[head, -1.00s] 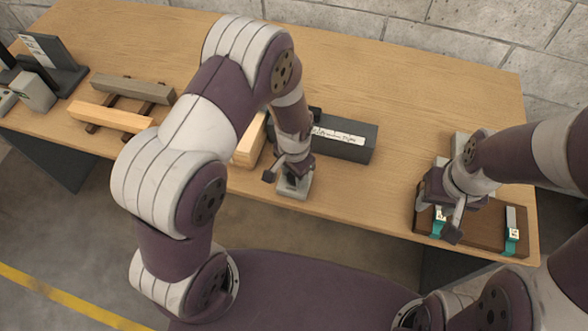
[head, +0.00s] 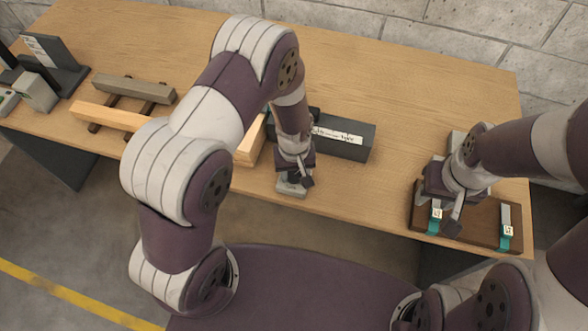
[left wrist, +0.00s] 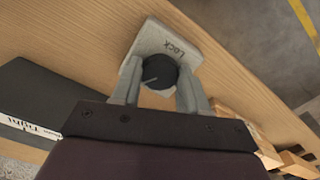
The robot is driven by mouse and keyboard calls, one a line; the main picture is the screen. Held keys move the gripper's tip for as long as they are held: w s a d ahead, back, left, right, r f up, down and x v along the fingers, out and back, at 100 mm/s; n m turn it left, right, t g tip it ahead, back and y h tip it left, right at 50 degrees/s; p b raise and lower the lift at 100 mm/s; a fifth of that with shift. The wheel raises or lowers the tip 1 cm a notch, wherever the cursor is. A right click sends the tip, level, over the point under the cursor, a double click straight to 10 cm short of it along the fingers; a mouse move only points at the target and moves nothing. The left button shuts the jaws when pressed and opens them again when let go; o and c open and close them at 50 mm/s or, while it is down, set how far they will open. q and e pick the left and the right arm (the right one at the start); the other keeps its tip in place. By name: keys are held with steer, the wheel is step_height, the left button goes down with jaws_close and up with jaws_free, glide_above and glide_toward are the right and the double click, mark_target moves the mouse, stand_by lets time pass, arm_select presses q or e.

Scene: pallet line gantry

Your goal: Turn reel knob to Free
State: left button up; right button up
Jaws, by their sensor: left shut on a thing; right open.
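The reel knob (left wrist: 158,71) is dark and round with a pale pointer line, which points to the lower left in the left wrist view. It sits on a light grey plate (left wrist: 150,42) marked "Lock"; no "Free" mark is visible. The plate also shows at the table's front edge in the head view (head: 291,190). My left gripper (left wrist: 160,88) is shut on the knob, one finger on each side. In the head view, my left gripper (head: 294,178) hides the knob.
A dark box with a white label (head: 345,139) stands just behind the knob plate. Wooden bars (head: 110,116) lie at the left, with grey devices (head: 40,88) beyond them. Teal-and-white tagged pieces (head: 506,228) are on the brown board. The table's back middle is clear.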

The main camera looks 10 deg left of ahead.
mark_target(295, 175)
arm_select(q)
steer(key=n, duration=0.6)
steer(key=shift+p, duration=0.35)
steer(key=shift+n, duration=0.4)
steer(key=o, duration=1.1)
steer(key=shift+c, duration=0.2)
steer(key=shift+r, duration=0.1)
step_height(295, 175, up, 12)
steer(key=shift+r+b, duration=0.25)
steer(key=shift+b, duration=0.15)
